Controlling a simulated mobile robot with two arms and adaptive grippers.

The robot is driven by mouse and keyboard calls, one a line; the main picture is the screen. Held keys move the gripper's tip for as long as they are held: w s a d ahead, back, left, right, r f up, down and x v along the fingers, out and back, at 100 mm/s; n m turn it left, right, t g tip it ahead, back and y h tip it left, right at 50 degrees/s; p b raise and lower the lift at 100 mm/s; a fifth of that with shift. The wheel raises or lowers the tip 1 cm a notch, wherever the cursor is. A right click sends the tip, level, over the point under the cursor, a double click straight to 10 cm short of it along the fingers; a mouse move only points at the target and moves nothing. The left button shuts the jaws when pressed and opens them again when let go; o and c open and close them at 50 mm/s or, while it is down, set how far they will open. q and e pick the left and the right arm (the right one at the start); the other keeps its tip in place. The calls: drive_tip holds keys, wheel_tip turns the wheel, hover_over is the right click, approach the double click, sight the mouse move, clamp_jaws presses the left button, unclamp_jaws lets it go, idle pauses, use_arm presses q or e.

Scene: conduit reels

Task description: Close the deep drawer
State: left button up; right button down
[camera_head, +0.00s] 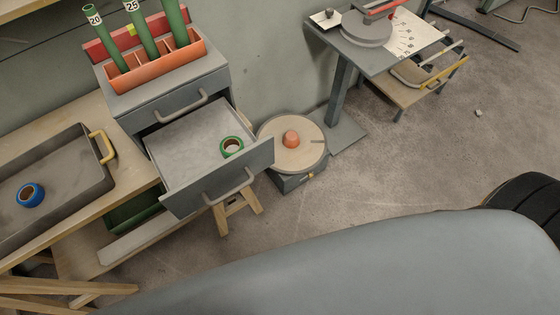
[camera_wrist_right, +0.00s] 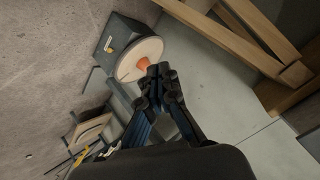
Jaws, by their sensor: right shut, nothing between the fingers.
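The deep drawer (camera_head: 218,184) of the grey cabinet (camera_head: 205,82) is pulled well out in the head view. Its front with a grey bar handle (camera_head: 229,186) faces the lower right. A green tape roll (camera_head: 232,147) lies inside on the drawer floor. A shallower drawer (camera_head: 178,108) above it is shut. In the right wrist view my right gripper (camera_wrist_right: 160,76) is shut and empty, with its fingertips in front of the round reel base. The drawer is not clearly seen in that view. My left gripper is in neither view.
The round reel base (camera_head: 292,145) with an orange hub stands on the floor just right of the drawer front. A wooden stool (camera_head: 237,208) is partly under the drawer. A workbench with a tray (camera_head: 70,190) is at left.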

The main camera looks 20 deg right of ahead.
drive_tip(key=w+a+r+m+t+y, duration=0.15)
drive_tip(key=r+m, duration=0.25)
drive_tip(key=r, duration=0.6)
drive_tip(key=a+r+m+t, duration=0.2)
drive_tip(key=r+m+t, duration=0.1)
drive_tip(key=r, duration=0.6)
drive_tip(key=w+a+r+m+t, duration=0.1)
drive_tip(key=a+r+m+t, duration=0.2)
drive_tip(key=r, duration=0.7)
drive_tip(key=d+p+x, duration=0.1)
drive_tip(key=p+x, duration=0.1)
drive_tip(key=x, duration=1.1)
drive_tip(key=shift+w+m, duration=0.3)
drive_tip(key=shift+w, duration=0.25)
drive_tip(key=shift+f, duration=0.1)
